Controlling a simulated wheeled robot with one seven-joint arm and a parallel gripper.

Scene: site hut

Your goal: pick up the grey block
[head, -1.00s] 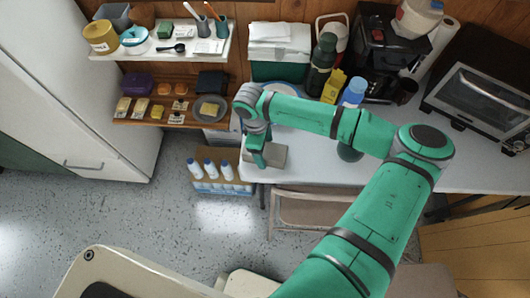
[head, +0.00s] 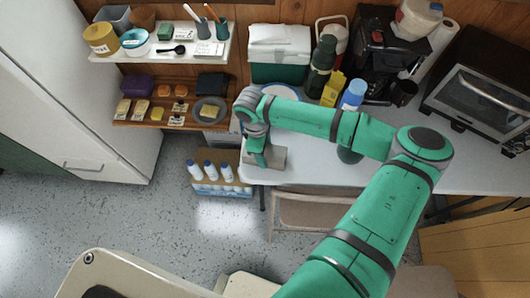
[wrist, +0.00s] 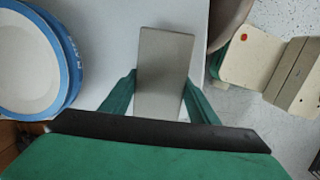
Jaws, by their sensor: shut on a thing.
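The grey block (wrist: 163,72) is a flat-topped box at the near left corner of the white table (head: 315,165). In the head view the block (head: 277,158) is partly hidden behind my gripper (head: 257,162). In the wrist view the green fingers of my gripper (wrist: 158,92) press on both sides of the block's near part. My gripper is shut on it. I cannot tell whether the block is clear of the table top.
A blue-rimmed round plate (wrist: 35,62) lies beside the block; a cooler (head: 279,52), a green flask (head: 321,65) and a blue-capped bottle (head: 352,94) stand behind. A chair (head: 308,209) is below the table edge. A crate of bottles (head: 219,180) stands on the floor.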

